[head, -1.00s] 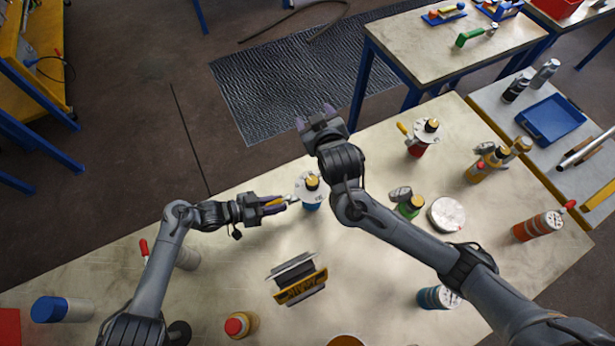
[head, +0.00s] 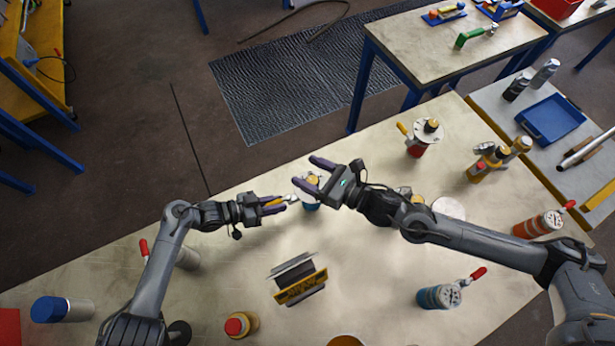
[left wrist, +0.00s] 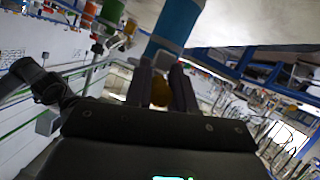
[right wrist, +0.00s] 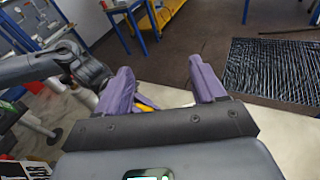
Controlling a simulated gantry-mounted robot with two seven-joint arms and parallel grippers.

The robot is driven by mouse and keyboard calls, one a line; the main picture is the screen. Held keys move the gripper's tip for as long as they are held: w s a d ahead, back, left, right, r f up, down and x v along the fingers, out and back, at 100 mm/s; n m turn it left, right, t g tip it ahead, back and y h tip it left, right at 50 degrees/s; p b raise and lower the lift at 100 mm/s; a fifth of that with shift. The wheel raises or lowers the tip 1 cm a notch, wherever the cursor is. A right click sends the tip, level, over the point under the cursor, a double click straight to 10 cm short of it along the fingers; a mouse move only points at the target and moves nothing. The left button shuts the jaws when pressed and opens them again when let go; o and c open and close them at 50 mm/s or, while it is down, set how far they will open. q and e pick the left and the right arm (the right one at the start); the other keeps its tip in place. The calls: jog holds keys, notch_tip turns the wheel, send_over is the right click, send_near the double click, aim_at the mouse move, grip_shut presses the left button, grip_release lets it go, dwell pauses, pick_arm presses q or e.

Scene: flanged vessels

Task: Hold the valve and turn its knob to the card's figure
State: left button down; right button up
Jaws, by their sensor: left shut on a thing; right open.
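The valve (head: 311,206) has a blue body, a pale flange and a yellow knob (head: 313,179), and stands near the table's far edge. My left gripper (head: 284,203) is shut at its left side. In the left wrist view the blue body (left wrist: 174,28) rises at the fingertips, with something yellow between the fingers. My right gripper (head: 304,171) is open at the knob and partly hides the valve. In the right wrist view its fingers (right wrist: 160,75) are apart. A dark stand with a yellow-black base (head: 300,288) may hold the card; no figure is readable.
A red-bodied flanged vessel (head: 417,148) stands right of the valve. A blue vessel with a red handle (head: 440,297) and an orange one (head: 537,224) stand further right. A red-capped bottle (head: 240,325) is at the front. The table around the stand is clear.

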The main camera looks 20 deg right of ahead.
jog(key=n+g+h, duration=0.1)
jog(key=g, duration=0.1)
send_near(313, 181)
jog(key=a, duration=0.1)
jog(key=shift+h, duration=0.3)
jog(key=x, duration=1.1)
jog(key=shift+w+d, duration=0.1)
jog(key=shift+w, duration=0.3)
jog(key=c, duration=1)
